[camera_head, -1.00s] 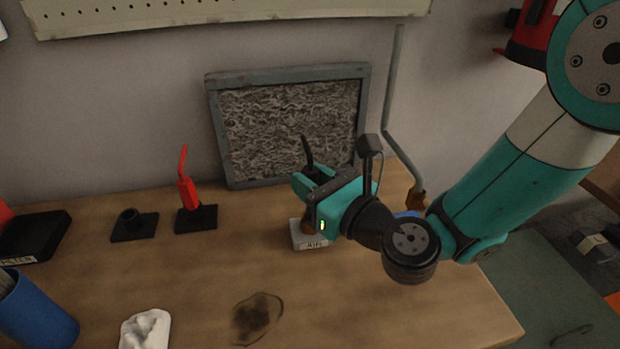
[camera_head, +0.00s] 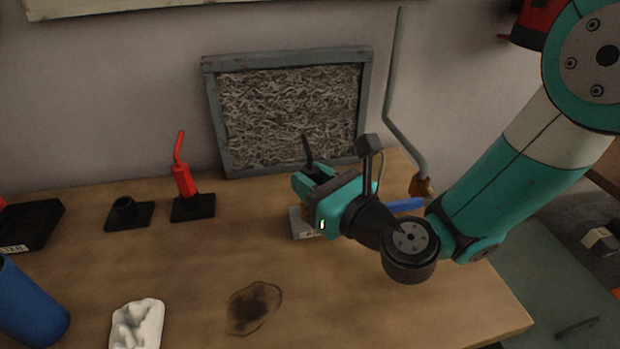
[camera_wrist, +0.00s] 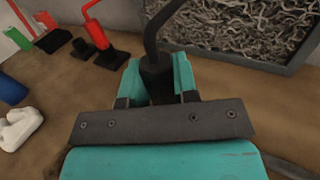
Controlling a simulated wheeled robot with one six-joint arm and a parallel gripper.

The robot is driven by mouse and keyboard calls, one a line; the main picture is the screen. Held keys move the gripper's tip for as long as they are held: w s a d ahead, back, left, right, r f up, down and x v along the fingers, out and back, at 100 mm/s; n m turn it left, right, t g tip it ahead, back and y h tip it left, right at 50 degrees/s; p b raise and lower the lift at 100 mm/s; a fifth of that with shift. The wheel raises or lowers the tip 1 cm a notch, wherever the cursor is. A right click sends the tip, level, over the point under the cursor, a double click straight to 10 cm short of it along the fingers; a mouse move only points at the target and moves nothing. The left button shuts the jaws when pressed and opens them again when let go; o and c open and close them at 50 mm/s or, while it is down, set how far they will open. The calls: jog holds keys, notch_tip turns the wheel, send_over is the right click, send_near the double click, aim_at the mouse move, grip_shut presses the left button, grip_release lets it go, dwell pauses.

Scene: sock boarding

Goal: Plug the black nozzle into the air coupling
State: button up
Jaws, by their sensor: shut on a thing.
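The black nozzle (camera_head: 307,150), with a bent thin tube on top, stands upright in my gripper (camera_head: 312,184). The wrist view shows its black body (camera_wrist: 157,80) between the two teal fingers of my gripper (camera_wrist: 158,88), which is shut on it. The air coupling's pale labelled block (camera_head: 298,225) sits on the bench directly below my gripper in the head view. The coupling's mouth and the nozzle's lower end are hidden behind my gripper, so I cannot tell whether they are joined.
A red nozzle (camera_head: 184,180) stands in a black holder (camera_head: 193,208); an empty black holder (camera_head: 128,215) is beside it. A framed grey mesh panel (camera_head: 212,125) leans behind. A blue cup (camera_head: 30,305), white crumpled cloth (camera_head: 137,325) and dark stain (camera_head: 254,307) lie nearer.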

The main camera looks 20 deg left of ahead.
jog(key=shift+f+b, duration=0.4)
jog(key=shift+f, duration=0.15)
jog(key=o, duration=1)
jog(key=shift+s, duration=0.1)
